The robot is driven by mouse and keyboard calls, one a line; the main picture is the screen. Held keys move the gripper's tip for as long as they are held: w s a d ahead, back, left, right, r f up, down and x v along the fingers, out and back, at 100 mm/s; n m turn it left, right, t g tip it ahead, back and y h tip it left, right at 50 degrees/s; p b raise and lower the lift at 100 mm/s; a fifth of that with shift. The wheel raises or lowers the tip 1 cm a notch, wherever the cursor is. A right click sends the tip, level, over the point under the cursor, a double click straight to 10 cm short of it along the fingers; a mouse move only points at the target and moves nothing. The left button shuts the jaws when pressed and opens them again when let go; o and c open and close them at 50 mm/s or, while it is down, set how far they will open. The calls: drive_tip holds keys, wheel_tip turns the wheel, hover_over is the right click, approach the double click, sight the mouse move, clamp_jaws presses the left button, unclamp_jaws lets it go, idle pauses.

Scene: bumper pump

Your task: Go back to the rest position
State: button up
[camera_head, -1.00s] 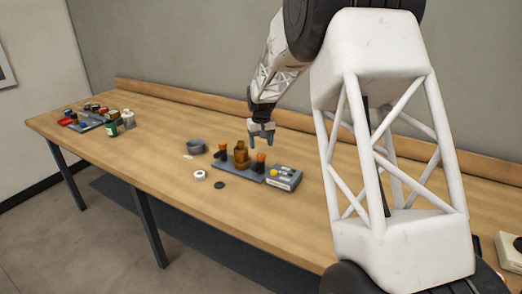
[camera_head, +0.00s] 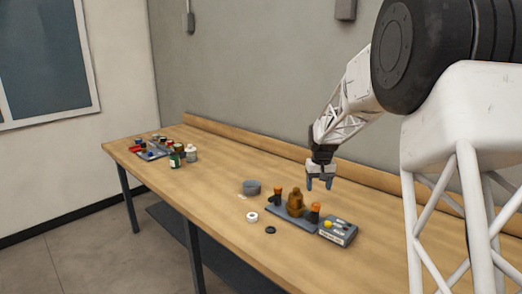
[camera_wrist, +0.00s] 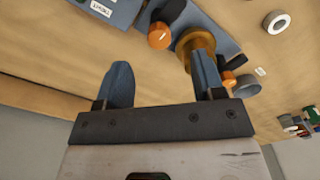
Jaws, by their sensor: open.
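My gripper (camera_head: 320,183) is open and empty. It hangs above the wooden table behind a dark tray, with its fingers pointing down. It also shows in the wrist view (camera_wrist: 160,88), where its two blue-grey fingers stand apart with nothing between them.
A grey box with a yellow button (camera_head: 337,232) stands right of the tray. A grey bowl (camera_head: 251,187), a white ring (camera_head: 252,217) and a black disc (camera_head: 270,230) lie near the tray. Several bottles, including a green one (camera_head: 175,157), stand at the table's far left. The table's middle is bare.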

drive_tip(key=s+a+r, duration=0.1)
drive_tip(key=s+r, duration=0.3)
drive_tip(key=s, duration=0.5)
drive_tip(key=s+a+r+t, duration=0.1)
drive_tip(key=s+a+r, duration=0.15)
drive_tip(key=s, duration=0.55)
drive_tip(key=s+a+r, duration=0.1)
drive_tip(key=s+r, duration=0.3)
drive_tip(key=s, duration=0.5)
drive_tip(key=s+a+f, duration=0.1)
drive_tip(key=s, duration=1.2)
drive_tip(key=s+a+f+t, duration=0.1)
drive_tip(key=s+f, duration=0.1)
drive_tip(key=s, duration=1)
drive_tip(key=shift+s, duration=0.4)
